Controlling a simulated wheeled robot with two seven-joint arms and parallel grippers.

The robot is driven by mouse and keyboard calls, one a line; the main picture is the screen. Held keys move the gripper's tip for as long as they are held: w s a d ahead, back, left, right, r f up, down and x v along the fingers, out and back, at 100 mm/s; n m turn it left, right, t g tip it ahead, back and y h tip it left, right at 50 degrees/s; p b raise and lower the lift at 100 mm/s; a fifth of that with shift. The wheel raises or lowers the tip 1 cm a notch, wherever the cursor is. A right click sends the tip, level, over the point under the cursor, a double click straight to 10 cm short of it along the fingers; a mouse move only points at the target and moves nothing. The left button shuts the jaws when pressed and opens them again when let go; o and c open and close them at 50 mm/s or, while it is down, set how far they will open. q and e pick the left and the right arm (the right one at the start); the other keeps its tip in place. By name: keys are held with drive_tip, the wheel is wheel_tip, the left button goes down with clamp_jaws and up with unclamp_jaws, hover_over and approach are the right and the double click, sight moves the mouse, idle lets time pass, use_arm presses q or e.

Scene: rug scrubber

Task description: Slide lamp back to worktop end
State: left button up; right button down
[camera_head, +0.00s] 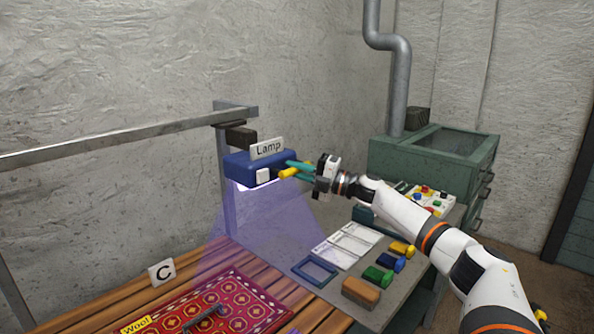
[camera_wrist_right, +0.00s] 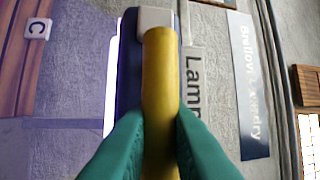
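The lamp (camera_head: 250,170) is a blue box with a "Lamp" label, hanging from the overhead rail (camera_head: 110,138) near its right-hand post. It casts a violet glow downward. Its yellow handle (camera_head: 287,173) sticks out to the right. My right gripper (camera_head: 297,171) has its teal fingers at this handle. In the right wrist view the yellow handle (camera_wrist_right: 160,85) lies between both fingers, which press against its sides. The lamp body (camera_wrist_right: 130,70) shows behind it. My left gripper is not in view.
Below lie a wooden slatted worktop (camera_head: 185,268), a red patterned rug (camera_head: 225,305) and a "C" sign (camera_head: 161,272). To the right, a grey side surface holds a blue frame (camera_head: 315,270), cards and several coloured brushes. A green cabinet (camera_head: 430,155) with a pipe stands behind.

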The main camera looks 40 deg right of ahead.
drive_tip(key=c, duration=1.4)
unclamp_jaws()
drive_tip(key=shift+d, duration=0.2)
drive_tip(key=b+v, duration=1.2)
drive_tip(key=b, duration=0.2)
drive_tip(key=shift+f, duration=0.1)
